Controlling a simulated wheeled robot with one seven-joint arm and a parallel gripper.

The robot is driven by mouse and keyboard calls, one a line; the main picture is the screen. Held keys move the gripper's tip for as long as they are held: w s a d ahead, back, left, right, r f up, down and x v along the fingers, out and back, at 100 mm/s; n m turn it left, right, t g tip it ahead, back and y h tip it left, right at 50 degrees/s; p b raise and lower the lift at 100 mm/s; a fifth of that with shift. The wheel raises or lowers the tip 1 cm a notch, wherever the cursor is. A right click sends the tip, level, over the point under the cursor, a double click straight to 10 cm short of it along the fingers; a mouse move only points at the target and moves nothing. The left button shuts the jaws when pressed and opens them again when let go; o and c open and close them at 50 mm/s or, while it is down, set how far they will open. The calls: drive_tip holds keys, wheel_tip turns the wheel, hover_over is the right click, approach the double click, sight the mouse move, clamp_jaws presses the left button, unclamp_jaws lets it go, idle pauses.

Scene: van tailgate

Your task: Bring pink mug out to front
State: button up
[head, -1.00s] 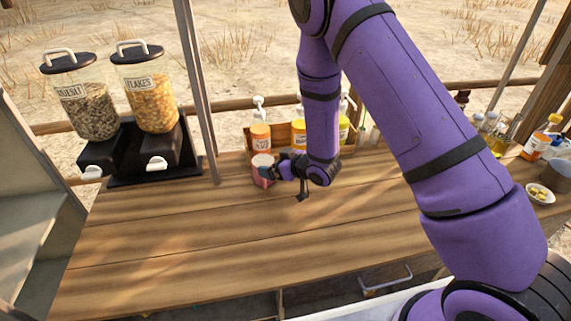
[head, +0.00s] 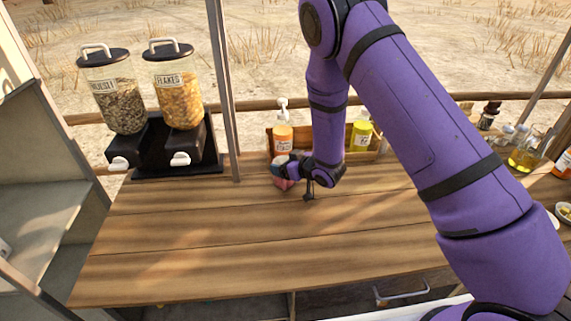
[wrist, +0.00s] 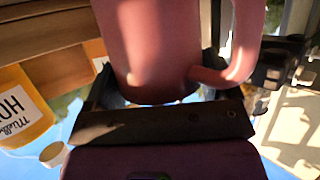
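The pink mug (head: 285,184) is at the back of the wooden counter, in front of the bottle rack, partly hidden by my gripper. My gripper (head: 284,170) reaches it from the right. In the wrist view the mug (wrist: 150,50) fills the space between my two fingers (wrist: 158,90), with its handle to the right. The fingers appear closed on its sides. Whether the mug is touching the counter I cannot tell.
An orange pump bottle (head: 283,139) and a yellow bottle (head: 361,133) stand in the rack close behind. Two cereal dispensers (head: 122,105) stand at the back left, beside a thin post (head: 224,100). The front counter (head: 230,240) is clear. Condiments stand at the far right.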

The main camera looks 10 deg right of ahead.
drive_tip(key=shift+s, duration=9.7)
drive_tip(key=o, duration=0.9)
drive_tip(key=shift+c, duration=0.2)
